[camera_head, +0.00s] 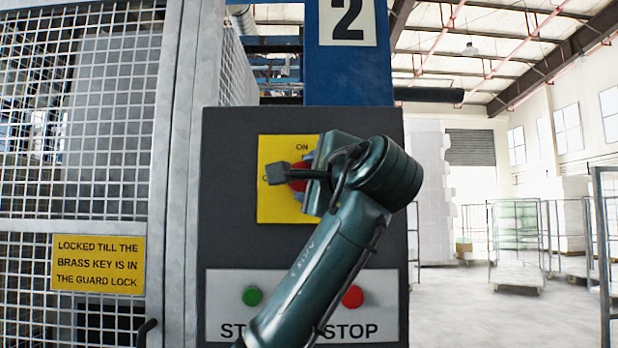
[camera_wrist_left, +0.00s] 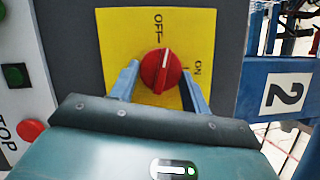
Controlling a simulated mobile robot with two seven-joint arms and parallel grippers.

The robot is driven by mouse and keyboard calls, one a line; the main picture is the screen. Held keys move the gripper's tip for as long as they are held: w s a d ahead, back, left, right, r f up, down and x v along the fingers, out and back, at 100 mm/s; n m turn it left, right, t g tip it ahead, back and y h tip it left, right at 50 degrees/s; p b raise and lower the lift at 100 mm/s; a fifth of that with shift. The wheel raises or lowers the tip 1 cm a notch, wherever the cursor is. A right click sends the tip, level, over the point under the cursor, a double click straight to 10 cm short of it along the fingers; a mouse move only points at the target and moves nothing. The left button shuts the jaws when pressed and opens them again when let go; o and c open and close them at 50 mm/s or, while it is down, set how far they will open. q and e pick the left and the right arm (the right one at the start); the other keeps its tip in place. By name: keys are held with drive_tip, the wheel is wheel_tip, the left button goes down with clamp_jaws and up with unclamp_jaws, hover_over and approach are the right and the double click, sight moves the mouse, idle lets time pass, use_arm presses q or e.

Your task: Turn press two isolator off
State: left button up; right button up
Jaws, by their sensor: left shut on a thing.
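The press two isolator is a red round knob (camera_wrist_left: 161,71) on a yellow plate (camera_wrist_left: 120,28) marked OFF and ON. In the left wrist view its white pointer line is up, close to the OFF mark, leaning slightly toward ON. In the head view the knob (camera_head: 299,178) is mostly hidden by my arm on the yellow plate (camera_head: 274,205). My left gripper (camera_wrist_left: 160,74) is shut on the knob, one finger on each side. It also shows in the head view (camera_head: 307,180), reaching in from the right of the knob. My right gripper is in neither view.
The dark panel (camera_head: 228,150) carries a green button (camera_head: 252,296) and a red STOP button (camera_head: 352,296) below the isolator. A blue post (camera_head: 350,75) with a "2" sign (camera_head: 347,22) stands above. A mesh guard (camera_head: 90,130) is left; open floor and cage trolleys (camera_head: 515,245) are right.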

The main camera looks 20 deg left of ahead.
use_arm(q)
drive_tip(key=shift+r+n+g+h, duration=0.15)
drive_tip(key=shift+n+g+h, duration=0.2)
drive_tip(key=shift+n, duration=0.85)
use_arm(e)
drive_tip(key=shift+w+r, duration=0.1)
use_arm(q)
drive_tip(key=shift+p, duration=0.3)
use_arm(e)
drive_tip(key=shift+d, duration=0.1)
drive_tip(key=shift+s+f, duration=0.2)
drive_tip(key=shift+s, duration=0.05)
use_arm(q)
drive_tip(key=o, duration=1)
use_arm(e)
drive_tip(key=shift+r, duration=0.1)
